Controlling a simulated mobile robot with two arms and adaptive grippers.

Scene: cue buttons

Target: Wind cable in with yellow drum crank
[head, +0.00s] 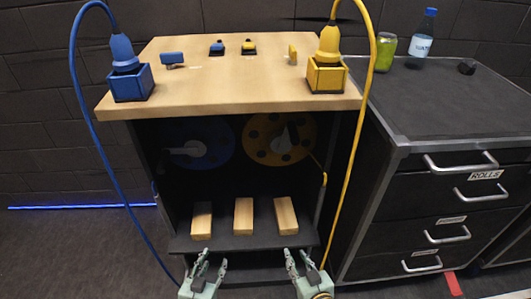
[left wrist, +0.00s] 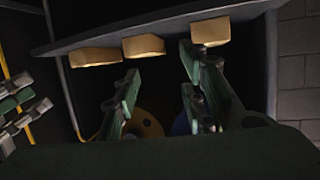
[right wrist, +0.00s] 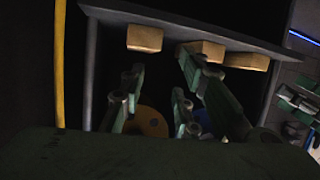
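The yellow drum (head: 279,140) hangs in the dark opening under the wooden top, with a grey crank (head: 283,141) on its face. A blue drum (head: 196,145) with a grey handle is left of it. The yellow cable (head: 354,150) runs from the yellow plug (head: 329,42), which stands in a yellow socket box (head: 327,77), down past the right side. My left gripper (head: 206,257) and right gripper (head: 302,256) are both open and empty, low in front of the shelf, apart from the drums. The yellow drum also shows between the fingers in the right wrist view (right wrist: 152,122).
Several wooden blocks (head: 243,216) lie on the lower shelf (head: 235,243) below the drums. A blue plug (head: 122,53) and blue cable (head: 84,100) are at left. A drawer cabinet (head: 440,110) with a can and bottle stands at right.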

